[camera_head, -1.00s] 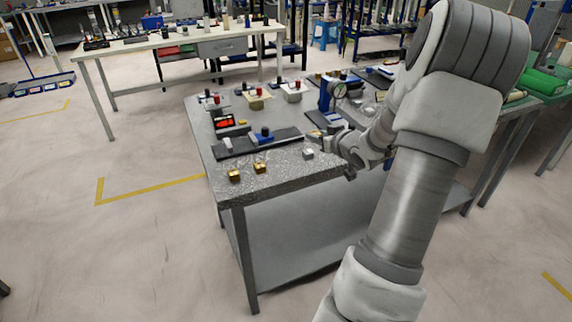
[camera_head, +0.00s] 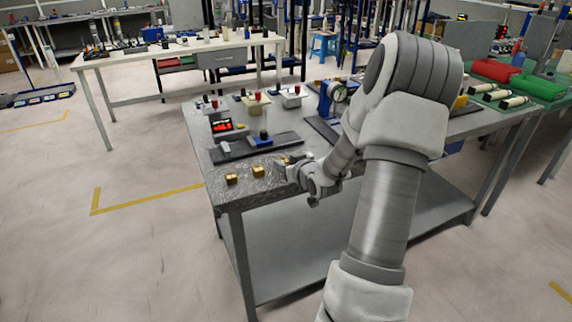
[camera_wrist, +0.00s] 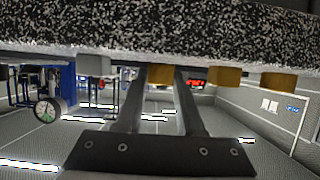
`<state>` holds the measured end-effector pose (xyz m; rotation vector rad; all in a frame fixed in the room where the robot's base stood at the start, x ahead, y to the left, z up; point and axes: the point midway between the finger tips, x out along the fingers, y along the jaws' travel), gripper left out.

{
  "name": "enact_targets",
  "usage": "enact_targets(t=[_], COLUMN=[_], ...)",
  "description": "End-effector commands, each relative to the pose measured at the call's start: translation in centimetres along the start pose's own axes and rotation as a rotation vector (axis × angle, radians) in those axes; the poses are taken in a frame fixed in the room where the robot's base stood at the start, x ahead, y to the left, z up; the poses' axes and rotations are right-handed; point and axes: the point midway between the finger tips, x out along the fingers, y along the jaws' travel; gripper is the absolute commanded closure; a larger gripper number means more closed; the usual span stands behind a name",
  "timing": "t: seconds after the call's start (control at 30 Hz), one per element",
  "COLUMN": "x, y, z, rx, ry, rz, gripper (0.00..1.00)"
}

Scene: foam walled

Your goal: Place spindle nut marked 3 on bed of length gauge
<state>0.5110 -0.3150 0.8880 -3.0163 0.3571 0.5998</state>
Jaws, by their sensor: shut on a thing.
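My gripper (camera_head: 284,166) is low at the front edge of the speckled grey bench top. In the wrist view its fingers (camera_wrist: 161,78) are shut on a small brass nut (camera_wrist: 161,76). Two more brass nuts stand on the bench, left of my gripper in the head view, one nearer (camera_head: 257,171) and one farther left (camera_head: 231,179). No number can be read on any nut. A long dark bed (camera_head: 240,151), with a grey block and a blue carriage (camera_head: 264,141), lies behind the nuts; it looks like the length gauge. It has no brass nut on it.
A grey block (camera_wrist: 93,65) shows beside my fingers in the wrist view; the head view hides it. A blue dial-gauge stand (camera_head: 326,98) stands farther back, and a red-display box (camera_head: 222,126) lies behind the bed. Several small fixtures stand at the back.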

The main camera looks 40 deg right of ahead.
Motion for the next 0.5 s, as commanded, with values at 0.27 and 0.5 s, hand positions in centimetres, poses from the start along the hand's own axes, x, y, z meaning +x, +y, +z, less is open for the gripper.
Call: enact_targets(t=[0.27, 0.5], x=[0.17, 0.14], y=[0.04, 0.04], z=[0.42, 0.37], rx=[0.000, 0.000], ry=[0.000, 0.000], rz=[0.000, 0.000], gripper=[0.60, 0.33])
